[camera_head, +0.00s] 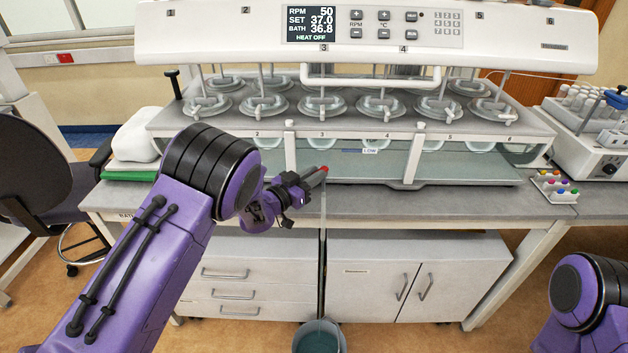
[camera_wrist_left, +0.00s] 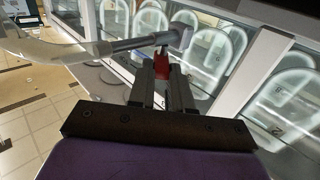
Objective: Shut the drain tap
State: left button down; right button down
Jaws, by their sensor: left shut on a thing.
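The drain tap (camera_wrist_left: 162,62) is a small red handle on a grey metal pipe (camera_wrist_left: 140,42) at the front of the water bath. My left gripper (camera_wrist_left: 162,88) is shut on the red handle in the left wrist view. In the head view my left gripper (camera_head: 318,172) reaches the bath's lower front edge, and only a bit of the red handle (camera_head: 325,168) shows past its fingertips. A thin hose (camera_head: 322,260) hangs from there to a bucket on the floor. My right arm shows at the lower right, but its gripper is out of view.
The bath (camera_head: 450,165) with several vessels stands on a grey bench (camera_head: 420,205) above cabinets. The bucket (camera_head: 319,338) holds bluish water. A white device (camera_head: 590,150) and a small rack with coloured caps (camera_head: 555,187) stand at the right. A chair (camera_head: 40,170) is at the left.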

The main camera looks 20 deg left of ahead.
pick_arm(q)
jog(key=m+h+b, duration=0.1)
jog(key=m+g+h+b, duration=0.1)
jog(key=a+m+g+h+b, duration=0.1)
jog(key=h, duration=0.1)
jog(key=shift+w+f, duration=0.2)
jog(key=shift+w, duration=0.2)
jog(key=shift+w+a+r+m+g+h+b, duration=0.1)
jog(key=shift+r+m+g+h+b, duration=0.1)
jog(key=shift+m+g+h, duration=0.25)
jog(key=shift+a+r+m+g+h+b, duration=0.15)
jog(key=shift+g+h, duration=0.1)
jog(key=shift+g, duration=0.3)
jog(key=shift+d, duration=0.1)
jog(key=c, duration=1)
grip_release()
jog(key=shift+d+f, duration=0.1)
jog(key=shift+f, duration=0.05)
jog(key=shift+c, duration=0.2)
jog(key=b+v, duration=0.3)
jog(key=v, duration=0.7)
